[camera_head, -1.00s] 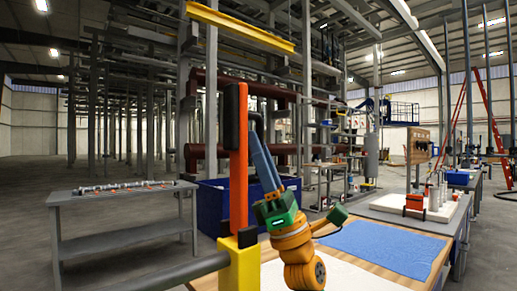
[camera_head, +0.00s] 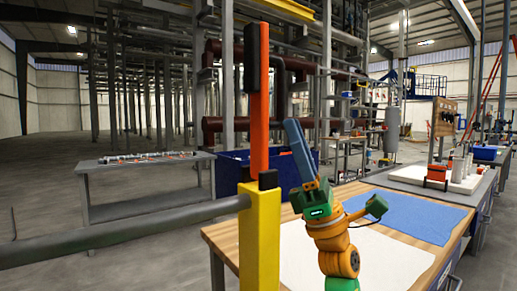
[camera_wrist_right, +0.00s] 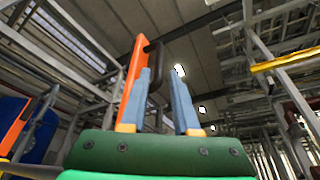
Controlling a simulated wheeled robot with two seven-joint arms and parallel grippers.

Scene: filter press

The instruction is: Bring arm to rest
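My right gripper (camera_head: 293,122) points up in the head view, its blue fingers above an orange and green wrist. The wrist view shows the two blue fingers (camera_wrist_right: 162,74) apart with nothing between them, so it is open and empty. In the head view it stands just right of an upright orange bar (camera_head: 260,100) on a yellow post (camera_head: 261,240). The orange bar with a black handle also shows beyond the fingers in the wrist view (camera_wrist_right: 122,98); I cannot tell the distance. My left gripper is not in view.
A wooden-topped bench (camera_head: 221,238) with a white sheet (camera_head: 390,262) and a blue cloth (camera_head: 415,216) lies beyond my arm. A grey rail (camera_head: 120,234) runs left from the post. A grey table (camera_head: 140,209) stands at left, a blue bin (camera_head: 230,170) behind the post.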

